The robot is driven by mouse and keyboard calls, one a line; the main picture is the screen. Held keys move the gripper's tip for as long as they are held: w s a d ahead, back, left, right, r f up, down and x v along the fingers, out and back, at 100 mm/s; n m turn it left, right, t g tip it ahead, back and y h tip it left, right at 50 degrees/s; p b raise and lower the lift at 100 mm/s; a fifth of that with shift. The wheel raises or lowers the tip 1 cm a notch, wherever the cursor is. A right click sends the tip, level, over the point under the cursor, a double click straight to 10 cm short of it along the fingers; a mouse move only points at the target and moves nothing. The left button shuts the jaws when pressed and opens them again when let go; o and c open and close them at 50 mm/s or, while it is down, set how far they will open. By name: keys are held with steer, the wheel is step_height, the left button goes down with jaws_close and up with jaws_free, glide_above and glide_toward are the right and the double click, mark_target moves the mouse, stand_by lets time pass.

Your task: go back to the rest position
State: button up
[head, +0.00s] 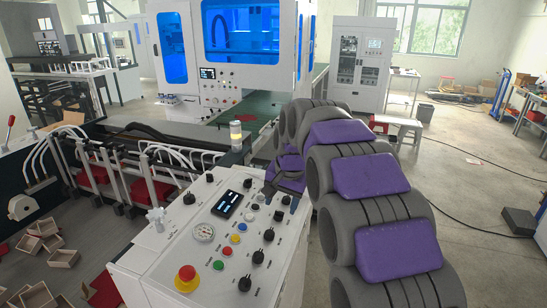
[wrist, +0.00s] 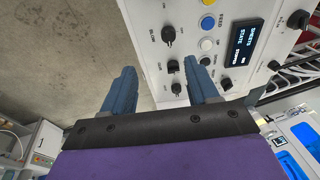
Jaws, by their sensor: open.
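My arm reaches forward over the right side of the sloping white control panel (head: 185,250), with purple pads on its grey links. My gripper (head: 286,187) is at the panel's far right edge in the head view. In the wrist view my gripper (wrist: 162,82) is open, with two blue-grey fingers apart and nothing held between them. A small black knob (wrist: 177,88) shows between the fingers, close to the right one; I cannot tell whether they touch. The panel also carries a display (wrist: 246,42), a gauge (head: 204,233) and a red emergency stop (head: 186,278).
A box-forming machine with hoses (head: 150,165) stands left of the panel, with loose open boxes (head: 42,237) below it. A white enclosure with blue windows (head: 240,50) stands behind. Open floor (head: 475,185) lies to the right, crossed by cables.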

steer(key=s+d+f+n+g+b, duration=0.1)
steer(key=s+d+f+b, duration=0.2)
steer(key=s+f, duration=0.5)
steer(key=s+d+f+n+g+h+b, duration=0.1)
steer(key=s+d+f+b, duration=0.3)
steer(key=s, duration=1.6)
steer(key=s+d+f+n+g+b, duration=0.2)
steer(key=s+d+f+b, duration=0.2)
steer(key=s+f, duration=0.8)
steer(key=s+b, duration=0.2)
steer(key=s, duration=0.1)
